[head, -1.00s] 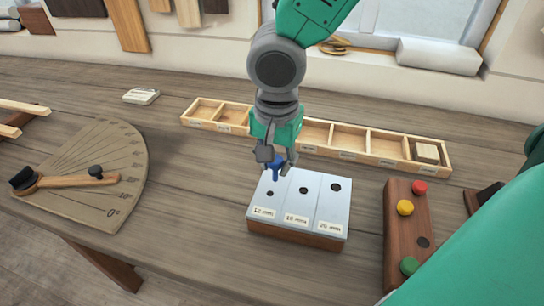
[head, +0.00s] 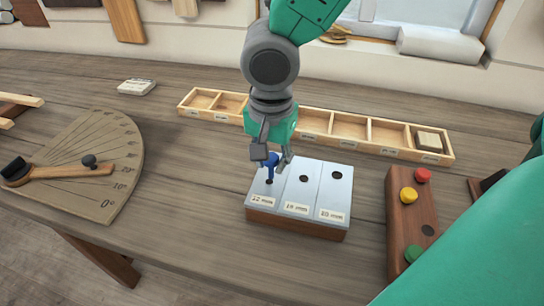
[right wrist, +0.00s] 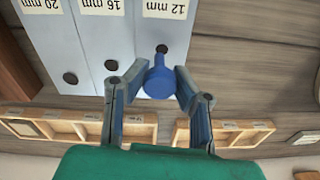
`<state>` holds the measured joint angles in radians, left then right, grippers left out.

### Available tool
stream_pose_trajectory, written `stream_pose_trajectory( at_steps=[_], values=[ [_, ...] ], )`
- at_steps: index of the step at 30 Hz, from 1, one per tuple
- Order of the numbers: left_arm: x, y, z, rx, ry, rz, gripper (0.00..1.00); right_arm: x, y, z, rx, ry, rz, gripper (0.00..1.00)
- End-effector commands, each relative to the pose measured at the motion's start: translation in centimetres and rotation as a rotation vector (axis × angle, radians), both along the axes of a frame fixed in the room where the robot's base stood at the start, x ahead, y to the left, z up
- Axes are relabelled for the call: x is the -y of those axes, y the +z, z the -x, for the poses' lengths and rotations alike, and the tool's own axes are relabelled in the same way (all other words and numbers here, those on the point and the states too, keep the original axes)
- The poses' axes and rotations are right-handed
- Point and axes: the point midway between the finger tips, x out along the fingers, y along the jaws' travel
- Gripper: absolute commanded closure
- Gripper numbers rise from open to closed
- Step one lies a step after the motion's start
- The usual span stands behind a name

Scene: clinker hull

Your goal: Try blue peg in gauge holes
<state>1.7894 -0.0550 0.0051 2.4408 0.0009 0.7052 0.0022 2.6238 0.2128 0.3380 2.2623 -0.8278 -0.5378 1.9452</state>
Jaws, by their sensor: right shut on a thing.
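My right gripper (head: 270,158) is shut on the blue peg (head: 271,166), which points down over the gauge block (head: 297,208). The block has a pale metal top on a wooden base, with three holes labelled 12 mm, 16 mm and 20 mm. The peg's tip is at the 12 mm hole (right wrist: 162,48); I cannot tell whether it has entered. The right wrist view shows the peg (right wrist: 158,80) between the fingers (right wrist: 158,88), with part of that dark hole visible beyond its tip. The 16 mm hole (head: 303,178) and 20 mm hole (head: 336,175) are empty. My left gripper is out of view.
A long divided wooden tray (head: 349,134) lies behind the block, with a small wooden block (head: 428,141) in its right end. A wooden holder (head: 404,225) with red, yellow and green pegs stands at the right. An angle board (head: 95,170) lies at the left.

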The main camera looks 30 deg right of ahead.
Motion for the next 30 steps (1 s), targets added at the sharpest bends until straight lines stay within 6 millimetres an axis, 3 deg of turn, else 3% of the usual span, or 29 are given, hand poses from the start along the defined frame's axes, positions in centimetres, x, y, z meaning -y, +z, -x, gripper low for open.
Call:
stream_pose_trajectory(
  at_steps=[30],
  values=[
    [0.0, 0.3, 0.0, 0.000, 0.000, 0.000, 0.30, 0.5, 0.1, 0.0, 0.002, 0.002, 0.002, 1.00]
  ],
)
